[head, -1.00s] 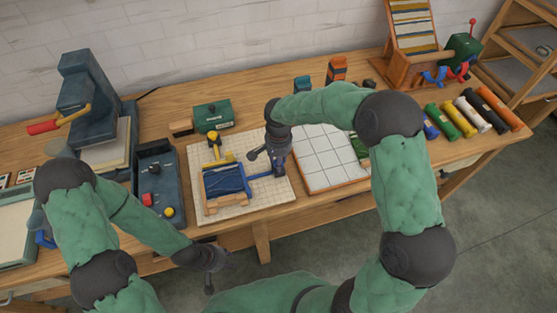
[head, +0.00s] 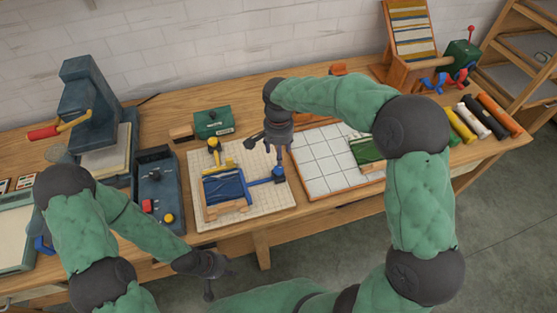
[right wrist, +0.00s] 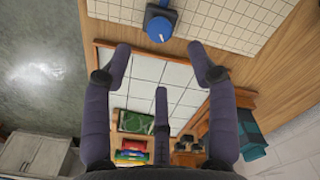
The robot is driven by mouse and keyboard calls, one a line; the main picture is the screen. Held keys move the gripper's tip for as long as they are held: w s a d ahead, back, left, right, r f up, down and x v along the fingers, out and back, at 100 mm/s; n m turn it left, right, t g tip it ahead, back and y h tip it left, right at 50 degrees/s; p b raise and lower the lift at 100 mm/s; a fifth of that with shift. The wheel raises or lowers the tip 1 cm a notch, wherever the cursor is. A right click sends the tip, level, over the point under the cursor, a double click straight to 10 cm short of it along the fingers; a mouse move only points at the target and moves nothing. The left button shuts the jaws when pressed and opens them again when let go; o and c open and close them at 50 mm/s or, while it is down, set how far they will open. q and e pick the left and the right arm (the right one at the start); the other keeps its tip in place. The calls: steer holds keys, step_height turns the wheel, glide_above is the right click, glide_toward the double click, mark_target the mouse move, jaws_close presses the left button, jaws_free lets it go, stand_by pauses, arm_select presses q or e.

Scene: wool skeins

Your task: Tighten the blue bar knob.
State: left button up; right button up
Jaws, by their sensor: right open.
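The blue bar knob (head: 279,175) is at the right end of a blue bar (head: 260,180) on the gridded board in the head view. In the right wrist view the knob (right wrist: 158,28) is a round blue cap on a dark blue block, just beyond my fingertips. My right gripper (head: 279,152) is open and empty, above and slightly behind the knob, apart from it. Its spread fingers (right wrist: 160,47) fill the right wrist view. My left gripper (head: 218,281) hangs in front of the table edge, fingers apart and empty.
The gridded board (head: 275,205) also bears a blue wool piece in a wooden frame (head: 224,187) and a yellow clamp (head: 214,147). A white tiled tray (head: 318,170) lies to its right. A dark press (head: 90,105) stands at left; coloured skeins (head: 480,118) lie at far right.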

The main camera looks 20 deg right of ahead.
step_height(320, 180, up, 3)
steer(key=shift+r, duration=0.2)
stand_by(0.5)
